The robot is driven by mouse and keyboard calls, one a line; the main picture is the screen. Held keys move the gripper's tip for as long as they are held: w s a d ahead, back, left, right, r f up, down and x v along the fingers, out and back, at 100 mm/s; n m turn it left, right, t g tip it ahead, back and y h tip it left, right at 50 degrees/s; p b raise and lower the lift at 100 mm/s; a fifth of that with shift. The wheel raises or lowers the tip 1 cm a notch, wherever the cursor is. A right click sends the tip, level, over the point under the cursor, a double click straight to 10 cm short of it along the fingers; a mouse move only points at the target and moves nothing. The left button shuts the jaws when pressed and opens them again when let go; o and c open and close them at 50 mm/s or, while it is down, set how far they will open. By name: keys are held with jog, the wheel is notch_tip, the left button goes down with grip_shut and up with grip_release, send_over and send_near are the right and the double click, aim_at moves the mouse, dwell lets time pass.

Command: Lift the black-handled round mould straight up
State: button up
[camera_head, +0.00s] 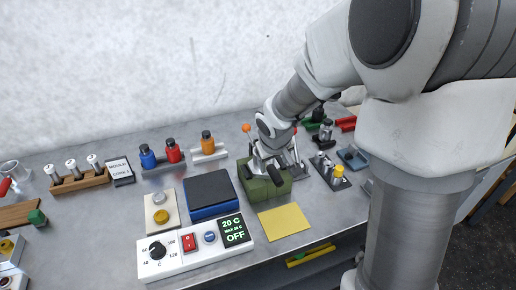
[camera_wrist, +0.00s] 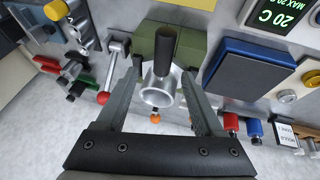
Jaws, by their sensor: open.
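The round mould (camera_wrist: 158,93) is a silvery metal cup with a black handle (camera_wrist: 165,46), seen in the wrist view between my two fingers. Its handle reaches over the green block (camera_wrist: 201,31). In the head view, the black handle (camera_head: 277,176) shows at the green block (camera_head: 263,188), and the cup is mostly hidden by my wrist. My gripper (camera_wrist: 161,72) is open, one finger on each side of the mould. I cannot tell whether either finger touches it.
A blue box with a dark top (camera_head: 209,193) stands just left of the green block. A white control unit (camera_head: 195,247) reading 20 C and OFF and a yellow sheet (camera_head: 284,221) lie in front. A lever with an orange knob (camera_head: 246,127) stands behind. Small parts (camera_head: 330,169) stand to the right.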

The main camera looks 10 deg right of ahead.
aim_at(273, 170)
jog(key=x, duration=0.4)
jog(key=b+x, duration=0.1)
jog(key=x, duration=0.1)
jog(key=shift+s+f, duration=0.1)
jog(key=shift+f, duration=0.35)
grip_shut()
jog(key=shift+r, duration=0.1)
dwell(1.0)
